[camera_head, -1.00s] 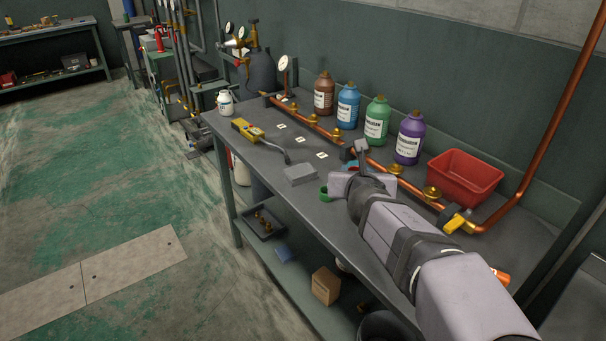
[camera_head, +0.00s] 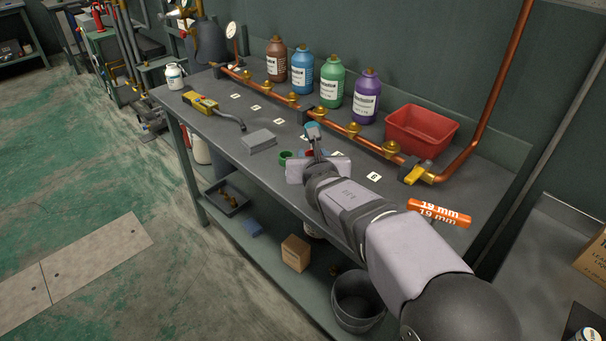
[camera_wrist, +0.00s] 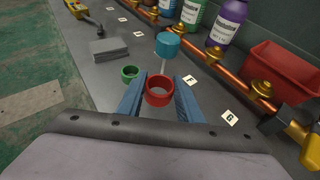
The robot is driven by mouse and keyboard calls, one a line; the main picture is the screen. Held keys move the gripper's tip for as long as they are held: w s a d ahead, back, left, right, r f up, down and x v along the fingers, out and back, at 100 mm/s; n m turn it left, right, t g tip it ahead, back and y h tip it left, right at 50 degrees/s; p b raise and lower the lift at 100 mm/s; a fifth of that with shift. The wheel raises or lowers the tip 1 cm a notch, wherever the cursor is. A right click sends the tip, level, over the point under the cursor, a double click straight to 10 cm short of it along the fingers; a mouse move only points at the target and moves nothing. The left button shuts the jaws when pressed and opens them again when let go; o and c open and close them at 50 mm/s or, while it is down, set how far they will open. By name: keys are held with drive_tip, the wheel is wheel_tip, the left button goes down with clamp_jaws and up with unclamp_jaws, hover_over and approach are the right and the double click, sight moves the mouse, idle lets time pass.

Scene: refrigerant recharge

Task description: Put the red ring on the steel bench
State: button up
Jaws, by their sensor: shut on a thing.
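The red ring (camera_wrist: 159,90) is between my gripper's fingers in the wrist view. My gripper (camera_wrist: 160,94) is shut on it, with one blue finger on each side. In the head view my gripper (camera_head: 314,160) is over the front part of the dark grey workbench (camera_head: 220,128) and mostly hides the ring. I cannot tell whether the ring touches the top. A second, lighter grey metal bench (camera_head: 545,245) stands at the right edge of the head view; it looks like the steel bench.
A green ring (camera_head: 285,157) and a grey block (camera_head: 258,141) lie left of my gripper. A teal cylinder (camera_wrist: 168,45) stands just beyond the red ring. Copper pipe (camera_head: 335,120), several bottles and a red bin (camera_head: 421,130) line the back. An orange 19 mm tube (camera_head: 440,213) shows at right.

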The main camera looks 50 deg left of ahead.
drive_tip(key=shift+f+b, duration=0.55)
drive_tip(key=shift+f, duration=0.75)
drive_tip(key=shift+f, duration=0.1)
drive_tip(key=shift+f+b, duration=1.2)
drive_tip(key=shift+f, duration=0.6)
drive_tip(key=shift+f, duration=0.2)
drive_tip(key=o, duration=1)
drive_tip(key=shift+r, duration=0.1)
drive_tip(key=shift+r, duration=0.2)
drive_tip(key=b+v, duration=0.1)
drive_tip(key=v, duration=1.1)
drive_tip(key=shift+b, duration=0.35)
